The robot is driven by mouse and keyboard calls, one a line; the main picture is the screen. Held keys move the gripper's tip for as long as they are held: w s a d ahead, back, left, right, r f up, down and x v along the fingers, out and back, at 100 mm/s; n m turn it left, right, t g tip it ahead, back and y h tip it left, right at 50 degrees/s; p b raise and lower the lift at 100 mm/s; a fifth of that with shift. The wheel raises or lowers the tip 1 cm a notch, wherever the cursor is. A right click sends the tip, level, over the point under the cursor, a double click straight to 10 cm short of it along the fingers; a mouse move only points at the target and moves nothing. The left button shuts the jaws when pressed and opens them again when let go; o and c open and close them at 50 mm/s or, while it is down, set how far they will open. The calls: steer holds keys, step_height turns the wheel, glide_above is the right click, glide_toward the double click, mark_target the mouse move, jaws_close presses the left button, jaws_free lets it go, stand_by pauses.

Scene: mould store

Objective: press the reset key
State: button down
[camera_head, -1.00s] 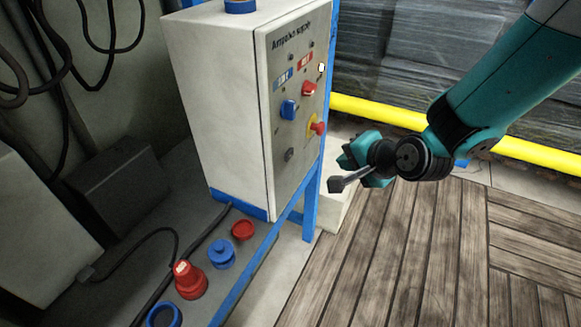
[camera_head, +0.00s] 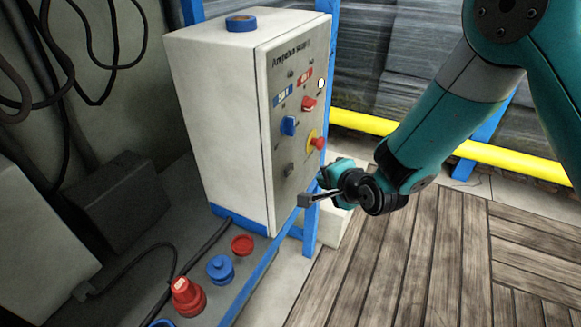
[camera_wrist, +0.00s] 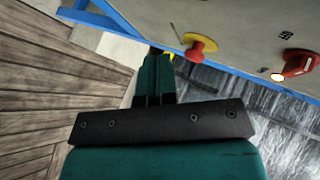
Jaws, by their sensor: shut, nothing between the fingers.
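The white control box (camera_head: 217,120) has a grey front panel (camera_head: 270,190) with small lettering. The panel carries a blue knob (camera_head: 288,126), a red knob (camera_head: 309,104), a red mushroom button (camera_head: 318,143) on a yellow plate, and a small dark key-like part (camera_head: 289,170) low down. I cannot read which control is the reset key. My gripper (camera_head: 323,174) is shut and empty, just right of the panel's lower edge. In the wrist view its fingertips (camera_wrist: 155,54) lie left of the mushroom button (camera_wrist: 200,45), apparently apart from it.
A blue frame (camera_head: 312,225) holds the box. A blue tape roll (camera_head: 241,23) lies on top. Red and blue parts (camera_head: 187,296) stand on the grey ledge below. A yellow rail (camera_head: 362,122) runs behind. The wooden floor (camera_head: 400,270) at right is clear.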

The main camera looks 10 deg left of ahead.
steer(key=shift+w+a, duration=0.25)
steer(key=shift+a, duration=0.5)
steer(key=shift+w+a, duration=0.3)
steer(key=shift+a, duration=0.45)
steer(key=shift+w+a, duration=0.25)
steer(key=shift+a, duration=0.5)
steer(key=shift+a, duration=0.1)
steer(key=shift+w+a, duration=0.15)
steer(key=shift+a, duration=0.1)
stand_by(0.3)
steer(key=shift+w+a, duration=0.1)
steer(key=shift+a, duration=0.2)
stand_by(0.5)
stand_by(0.4)
steer(key=shift+s+d+b, duration=0.25)
steer(key=shift+d+b, duration=0.05)
steer(key=shift+d, duration=0.4)
steer(key=d, duration=0.1)
steer(key=s+d, duration=0.1)
steer(key=d, duration=0.2)
steer(key=shift+s+d, duration=0.35)
